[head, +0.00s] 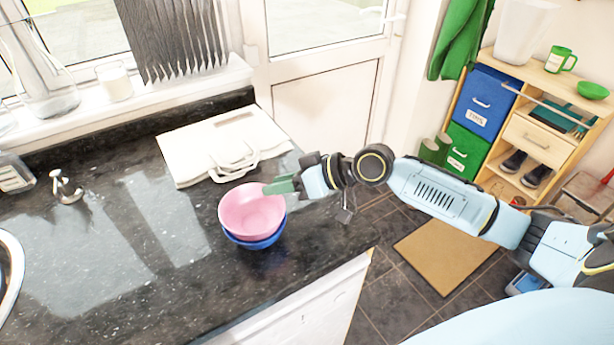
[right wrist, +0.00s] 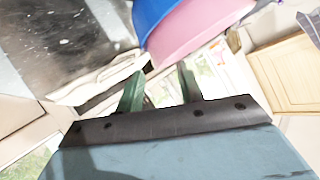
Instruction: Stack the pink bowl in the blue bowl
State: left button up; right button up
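The pink bowl (head: 250,208) sits inside the blue bowl (head: 256,243) on the dark granite counter, with its rim above the blue one. Both also show at the top of the right wrist view, the pink bowl (right wrist: 195,30) beside the blue bowl (right wrist: 148,14). My right gripper (head: 277,187) is at the right side of the pink bowl's rim. In the right wrist view its green fingers (right wrist: 160,85) stand apart with nothing between them. Whether a fingertip touches the rim I cannot tell. My left gripper is not in view.
A white folded item with handles (head: 222,143) lies on the counter behind the bowls. The counter left of the bowls is clear. A wooden shelf (head: 540,130) stands at the right.

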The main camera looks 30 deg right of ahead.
jog(key=v, duration=0.8)
jog(key=shift+s+d+b, duration=0.25)
jog(key=shift+d+b, duration=0.05)
jog(key=shift+b, duration=0.05)
